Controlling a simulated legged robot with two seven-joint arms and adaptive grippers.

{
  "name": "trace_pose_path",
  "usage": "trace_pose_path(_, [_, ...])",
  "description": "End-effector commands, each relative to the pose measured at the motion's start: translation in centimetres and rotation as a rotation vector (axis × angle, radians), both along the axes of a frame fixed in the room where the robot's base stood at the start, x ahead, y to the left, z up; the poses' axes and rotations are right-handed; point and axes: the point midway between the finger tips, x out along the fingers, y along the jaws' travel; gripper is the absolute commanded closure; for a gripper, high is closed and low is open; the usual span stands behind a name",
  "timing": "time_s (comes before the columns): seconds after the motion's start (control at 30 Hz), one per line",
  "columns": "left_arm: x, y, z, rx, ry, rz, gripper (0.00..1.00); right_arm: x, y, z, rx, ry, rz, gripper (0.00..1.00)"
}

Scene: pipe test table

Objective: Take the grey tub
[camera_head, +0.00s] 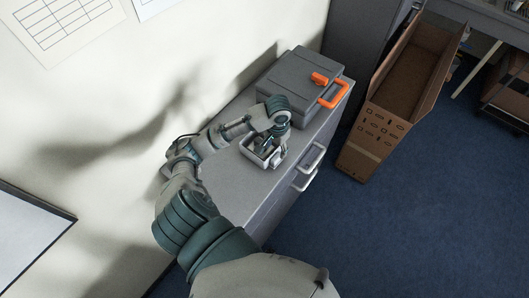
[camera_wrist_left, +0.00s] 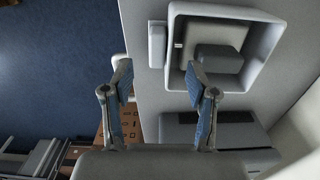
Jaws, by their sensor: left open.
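The grey tub (camera_head: 249,155) is a small open box with a pale rim. It stands on the grey cabinet top in the head view, partly hidden by my left gripper (camera_head: 269,142). In the left wrist view the tub (camera_wrist_left: 258,62) is upper right of centre, with a darker grey block (camera_wrist_left: 217,59) showing inside it. My left gripper (camera_wrist_left: 158,72) is open there. Its right finger overlaps the tub's lower left corner and its left finger is outside the tub, over the cabinet edge. Contact cannot be told. My right gripper is not in view.
Pale drawer handles (camera_head: 310,157) stick out of the cabinet front. A cardboard box (camera_head: 408,80) stands at right on the blue floor. A wall borders the left.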

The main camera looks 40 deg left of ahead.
Motion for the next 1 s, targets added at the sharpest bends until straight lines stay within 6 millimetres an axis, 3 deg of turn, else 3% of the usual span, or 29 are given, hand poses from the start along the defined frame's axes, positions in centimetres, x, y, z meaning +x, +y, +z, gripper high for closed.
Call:
trace_pose_path(0.17, [0.1,0.0,-1.4,0.000,0.002,0.000,0.42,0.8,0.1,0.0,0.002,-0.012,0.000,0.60])
trace_pose_path(0.4, [0.5,0.0,-4.9,0.000,0.002,0.000,0.42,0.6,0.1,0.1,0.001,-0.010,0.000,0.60])
trace_pose_path(0.7, [0.5,0.1,-5.6,0.001,-0.002,-0.001,0.42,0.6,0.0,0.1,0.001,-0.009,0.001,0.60])
trace_pose_path(0.77, [0.5,0.1,-5.6,0.000,-0.002,-0.001,0.54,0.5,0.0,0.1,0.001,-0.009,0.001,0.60])
trace_pose_path(0.93, [0.5,0.1,-5.6,0.000,-0.001,-0.001,0.97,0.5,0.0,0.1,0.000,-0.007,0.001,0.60])
trace_pose_path(1.0, [0.5,0.1,-5.6,0.000,-0.001,-0.001,1.00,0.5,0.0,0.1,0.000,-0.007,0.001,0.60])
